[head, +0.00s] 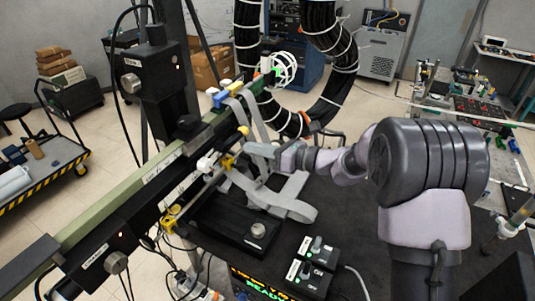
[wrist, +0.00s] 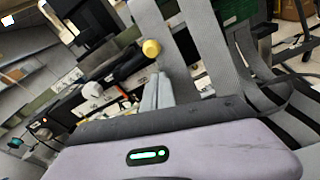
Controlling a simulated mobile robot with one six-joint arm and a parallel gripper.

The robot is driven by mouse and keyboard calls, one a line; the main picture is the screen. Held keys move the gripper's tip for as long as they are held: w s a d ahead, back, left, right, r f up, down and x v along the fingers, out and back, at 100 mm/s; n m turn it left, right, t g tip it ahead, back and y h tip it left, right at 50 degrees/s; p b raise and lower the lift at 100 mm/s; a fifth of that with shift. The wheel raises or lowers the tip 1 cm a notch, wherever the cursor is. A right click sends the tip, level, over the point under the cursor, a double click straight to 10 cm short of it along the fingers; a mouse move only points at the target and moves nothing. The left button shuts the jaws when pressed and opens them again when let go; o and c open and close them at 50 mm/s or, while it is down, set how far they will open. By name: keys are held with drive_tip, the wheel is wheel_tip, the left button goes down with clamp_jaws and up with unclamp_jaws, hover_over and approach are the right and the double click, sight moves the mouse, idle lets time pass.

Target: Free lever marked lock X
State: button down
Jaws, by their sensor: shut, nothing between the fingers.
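No lever marking is legible enough for me to pick out lock X. Levers with coloured ends sit along the green and black rail: a yellow knob (head: 243,130), a white knob (head: 205,163) and a blue one (head: 220,98). My gripper (head: 250,149) reaches in from the right, close to the yellow knob, beside grey straps. In the wrist view the shut, empty fingers (wrist: 156,92) point up toward a yellow ball knob (wrist: 151,48). Whether they touch it I cannot tell.
Loose grey straps (head: 290,200) hang over the rail and lie on the dark table (head: 350,225) around my gripper. Two small black switch boxes (head: 311,255) stand at the table's front. A thick black cable loop (head: 325,95) rises behind. The table's middle right is clear.

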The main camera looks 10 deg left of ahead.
drive_tip(key=shift+w+a+r, duration=0.1)
drive_tip(key=shift+w+r, duration=0.05)
drive_tip(key=shift+r, duration=0.3)
drive_tip(key=shift+w+a+r, duration=0.1)
drive_tip(key=shift+w+r, duration=0.05)
drive_tip(key=shift+r, duration=0.25)
drive_tip(key=shift+d+r+n+b, duration=0.1)
drive_tip(key=shift+r+n+b, duration=0.25)
drive_tip(key=shift+n+b, duration=0.4)
drive_tip(key=s+a+r+n+t+b, duration=0.1)
drive_tip(key=s+r+n+b, duration=0.4)
drive_tip(key=n+b, duration=0.8)
drive_tip(key=shift+a+r+t+b, duration=0.4)
drive_tip(key=shift+r+t+b, duration=0.5)
drive_tip(key=shift+b, duration=4.1)
